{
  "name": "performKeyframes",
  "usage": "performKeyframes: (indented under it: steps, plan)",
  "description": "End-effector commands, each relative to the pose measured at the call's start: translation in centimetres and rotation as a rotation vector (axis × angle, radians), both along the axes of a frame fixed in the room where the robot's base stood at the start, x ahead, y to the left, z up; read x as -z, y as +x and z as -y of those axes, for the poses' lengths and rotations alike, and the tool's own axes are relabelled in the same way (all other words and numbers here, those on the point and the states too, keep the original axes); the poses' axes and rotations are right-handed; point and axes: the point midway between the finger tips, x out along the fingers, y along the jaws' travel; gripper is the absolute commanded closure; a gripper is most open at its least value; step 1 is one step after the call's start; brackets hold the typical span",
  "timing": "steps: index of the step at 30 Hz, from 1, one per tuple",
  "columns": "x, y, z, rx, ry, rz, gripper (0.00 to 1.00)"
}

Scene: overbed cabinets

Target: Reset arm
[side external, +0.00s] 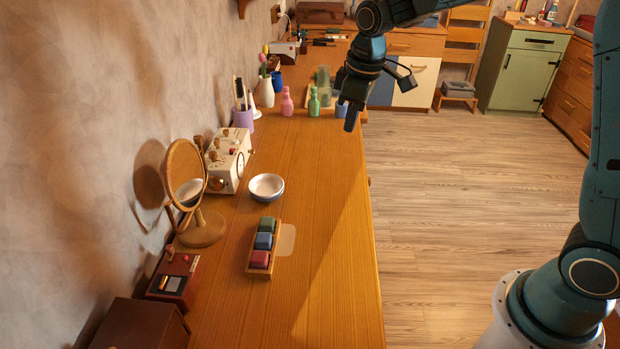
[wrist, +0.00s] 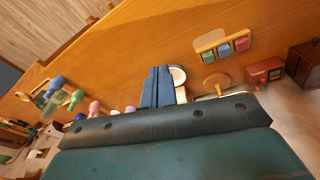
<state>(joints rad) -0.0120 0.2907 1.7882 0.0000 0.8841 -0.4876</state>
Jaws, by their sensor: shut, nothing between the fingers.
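My gripper (side external: 346,116) hangs from my teal arm above the right edge of the wooden counter (side external: 320,190), fingers pointing down. In the wrist view its two blue-grey fingers (wrist: 158,84) lie side by side, shut, with nothing held. A pink bottle (side external: 287,103) and a green bottle (side external: 313,103) stand on the counter to its left in the side view. A blue item (side external: 341,110) is partly hidden behind the gripper.
A white bowl (side external: 267,187), a wooden tray of coloured blocks (side external: 262,248), a round mirror (side external: 187,177) and a cream box (side external: 229,160) stand along the counter. The counter's right half is mostly clear. Open floor (side external: 460,180) lies beyond its edge.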

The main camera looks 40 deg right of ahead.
Motion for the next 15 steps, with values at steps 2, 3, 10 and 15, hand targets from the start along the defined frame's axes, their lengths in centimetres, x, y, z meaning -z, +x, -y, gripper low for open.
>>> performKeyframes:
  steps: [2,3,10,15]
  plan:
    - [-1.5,-1.6,0.1,0.027,0.005,0.021,1.00]
    - [-2.1,-2.3,0.1,0.040,0.007,0.029,1.00]
    - [-5.1,-6.8,0.2,0.120,0.027,0.081,1.00]
    - [-6.7,-10.4,0.3,0.178,0.044,0.119,1.00]
